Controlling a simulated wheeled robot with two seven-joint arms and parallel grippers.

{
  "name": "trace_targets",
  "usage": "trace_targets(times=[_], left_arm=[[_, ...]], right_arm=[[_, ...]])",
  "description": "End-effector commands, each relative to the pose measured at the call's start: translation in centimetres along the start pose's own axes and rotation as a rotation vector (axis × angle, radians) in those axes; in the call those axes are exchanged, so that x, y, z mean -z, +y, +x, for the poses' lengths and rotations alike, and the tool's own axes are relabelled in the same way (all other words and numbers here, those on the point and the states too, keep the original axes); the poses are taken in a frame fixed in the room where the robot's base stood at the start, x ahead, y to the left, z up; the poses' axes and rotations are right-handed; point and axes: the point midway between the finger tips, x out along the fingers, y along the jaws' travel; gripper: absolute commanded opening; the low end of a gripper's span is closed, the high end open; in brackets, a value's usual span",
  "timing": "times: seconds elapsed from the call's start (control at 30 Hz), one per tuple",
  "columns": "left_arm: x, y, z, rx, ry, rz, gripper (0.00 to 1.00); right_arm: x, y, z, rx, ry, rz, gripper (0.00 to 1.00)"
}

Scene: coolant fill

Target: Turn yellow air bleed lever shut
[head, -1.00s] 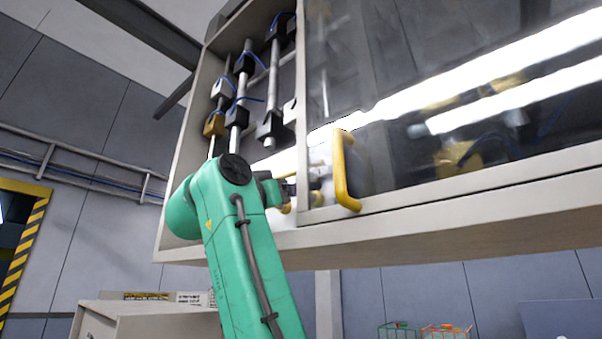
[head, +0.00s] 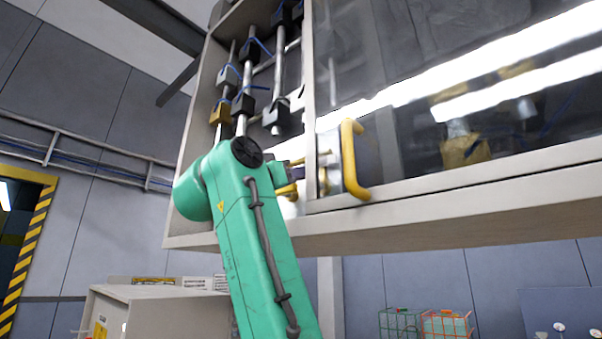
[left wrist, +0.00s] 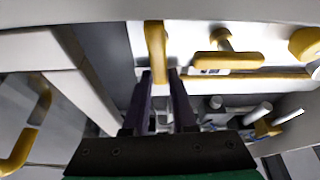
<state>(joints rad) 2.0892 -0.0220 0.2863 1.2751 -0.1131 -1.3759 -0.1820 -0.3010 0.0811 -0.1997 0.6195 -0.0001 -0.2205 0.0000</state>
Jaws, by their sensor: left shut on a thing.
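A yellow lever (left wrist: 156,42) stands at the top centre of the left wrist view. Its lower end is between the two dark fingers of my left gripper (left wrist: 160,75), which is shut on it. In the head view my green left arm reaches into the open left part of the cabinet (head: 460,196). Its own forearm and wrist hide most of the gripper and lever there; a bit of yellow (head: 287,190) shows beside the wrist. My right gripper is in neither view.
A yellow door handle (head: 352,160) on the glass door (head: 400,110) stands just right of my wrist. Other yellow handles (left wrist: 226,58) sit right of the lever. Pipes with dark blocks (head: 278,112) rise above the wrist. The cabinet's left wall is close.

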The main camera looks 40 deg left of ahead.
Motion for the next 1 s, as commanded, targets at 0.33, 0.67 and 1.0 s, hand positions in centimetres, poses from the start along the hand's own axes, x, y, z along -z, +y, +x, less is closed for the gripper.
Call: trace_targets(times=[0.33,0.67,1.0], left_arm=[[-0.12,-0.16,0.11,0.104,-0.003,-0.250,0.00],[-0.22,-0.37,0.08,0.224,-0.003,-0.540,0.00],[-0.35,-0.58,-0.02,0.347,-0.003,-0.838,0.00]], right_arm=[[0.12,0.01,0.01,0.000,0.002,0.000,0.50],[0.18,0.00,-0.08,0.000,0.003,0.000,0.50],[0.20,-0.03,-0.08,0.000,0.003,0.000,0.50]])
